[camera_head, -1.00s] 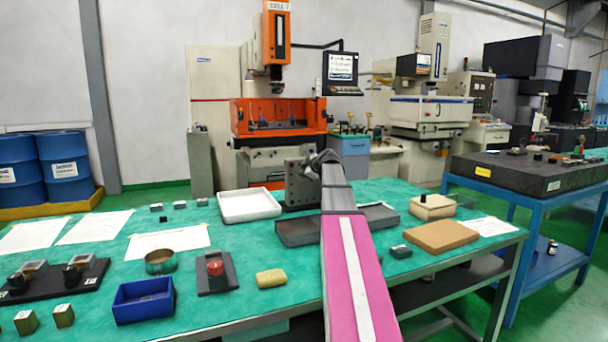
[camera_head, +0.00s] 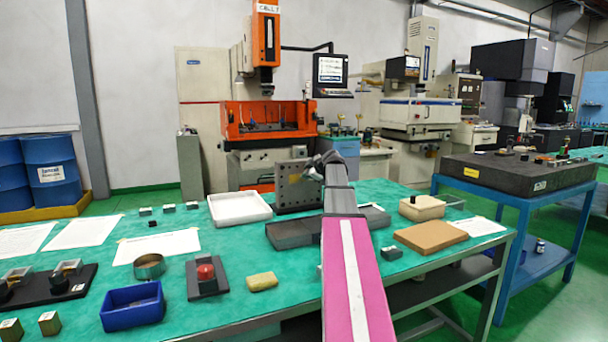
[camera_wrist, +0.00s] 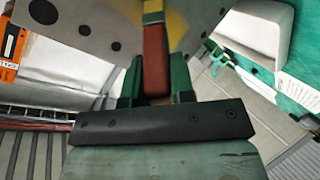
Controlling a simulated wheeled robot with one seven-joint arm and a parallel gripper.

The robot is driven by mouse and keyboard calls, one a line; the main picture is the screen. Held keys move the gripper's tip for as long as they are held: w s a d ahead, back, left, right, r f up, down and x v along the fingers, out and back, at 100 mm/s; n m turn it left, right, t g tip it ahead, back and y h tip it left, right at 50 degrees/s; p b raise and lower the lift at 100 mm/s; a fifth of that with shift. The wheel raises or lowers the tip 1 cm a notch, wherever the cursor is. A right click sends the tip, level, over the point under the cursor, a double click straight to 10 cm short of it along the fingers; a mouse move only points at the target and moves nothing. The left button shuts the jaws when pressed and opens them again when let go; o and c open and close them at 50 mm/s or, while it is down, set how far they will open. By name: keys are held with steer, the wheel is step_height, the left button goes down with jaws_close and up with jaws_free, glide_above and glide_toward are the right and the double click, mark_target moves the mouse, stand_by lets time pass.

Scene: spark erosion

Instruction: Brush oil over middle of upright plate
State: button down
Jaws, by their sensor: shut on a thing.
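The upright plate (camera_head: 291,188) is grey with dark holes and stands at the far middle of the green bench. My gripper (camera_head: 318,168) is at its upper right edge, partly hidden by my wrist. In the wrist view my gripper (camera_wrist: 156,88) is shut on a brush (camera_wrist: 155,62) with a red handle and a yellow part at its far end. The plate (camera_wrist: 85,28) fills the top of that view, close behind the brush. A yellow patch shows right of the handle; I cannot tell what it is. Whether the bristles touch the plate is hidden.
A white tray (camera_head: 238,220) lies left of the plate, and a dark grey tray (camera_head: 290,236) lies in front. A tan block (camera_head: 430,236) and a cream box (camera_head: 421,208) lie to the right. A blue bin (camera_head: 132,308) and a yellow sponge (camera_head: 262,282) are nearer me.

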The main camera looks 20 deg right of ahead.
steer(key=d, duration=0.5)
steer(key=shift+w+d, duration=0.1)
steer(key=shift+d, duration=0.25)
stand_by(0.4)
steer(key=s, duration=0.6)
stand_by(0.3)
steer(key=shift+s, duration=0.1)
steer(key=s, duration=0.3)
steer(key=shift+d, duration=0.1)
stand_by(0.4)
stand_by(0.5)
